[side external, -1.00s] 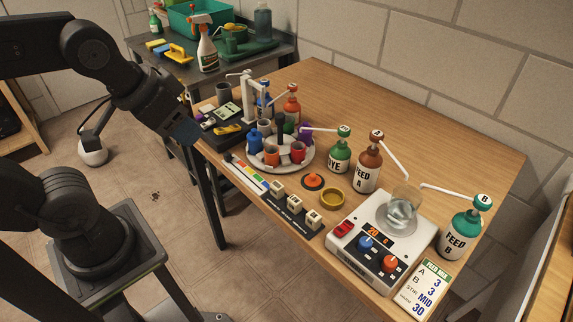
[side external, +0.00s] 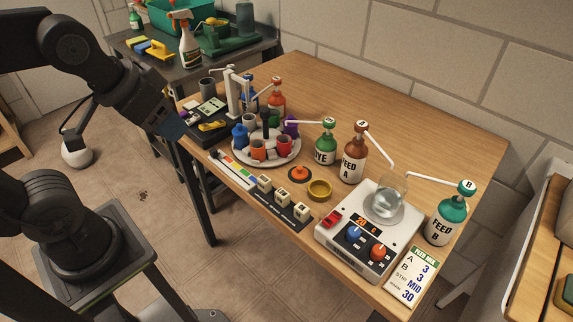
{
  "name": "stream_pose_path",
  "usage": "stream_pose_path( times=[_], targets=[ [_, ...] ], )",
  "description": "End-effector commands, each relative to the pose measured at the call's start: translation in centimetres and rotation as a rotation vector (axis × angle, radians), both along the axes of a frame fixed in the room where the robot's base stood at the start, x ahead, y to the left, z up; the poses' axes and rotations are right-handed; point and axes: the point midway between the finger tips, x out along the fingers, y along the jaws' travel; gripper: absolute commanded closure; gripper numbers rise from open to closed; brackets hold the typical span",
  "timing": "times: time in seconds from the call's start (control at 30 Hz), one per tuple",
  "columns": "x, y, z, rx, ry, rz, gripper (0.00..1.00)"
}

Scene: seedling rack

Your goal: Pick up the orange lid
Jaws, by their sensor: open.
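The orange lid (side external: 299,173) lies flat on the wooden table. It is a small orange disc with a raised knob on a dark round base, just left of a yellow ring-shaped dish (side external: 319,190). My gripper (side external: 168,124) is at the upper left, beyond the table's left edge and well away from the lid. It points down and to the right and is empty. Its fingers are small and dark here, so the gap between them is hard to see.
A round white tray (side external: 283,160) with several coloured cups stands behind the lid. A strip of white blocks (side external: 270,200) lies in front. Brown (side external: 353,155) and green (side external: 325,147) bottles with spouts stand to the right. A white device (side external: 335,243) with a glass beaker is at front right.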

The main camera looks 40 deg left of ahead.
Motion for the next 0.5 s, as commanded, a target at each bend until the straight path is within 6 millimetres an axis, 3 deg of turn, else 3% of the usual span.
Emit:
stream_pose_path(
  times=[0.17, 0.33, 0.5],
  targets=[
    [3.4, -0.4, 0.8, -0.090, 0.065, 0.171, 0.53],
    [8.9, -1.1, 0.8, -0.209, 0.156, 0.457, 0.53],
    [14.7, -2.1, -1.0, -0.301, 0.238, 0.764, 0.53]
  ],
)
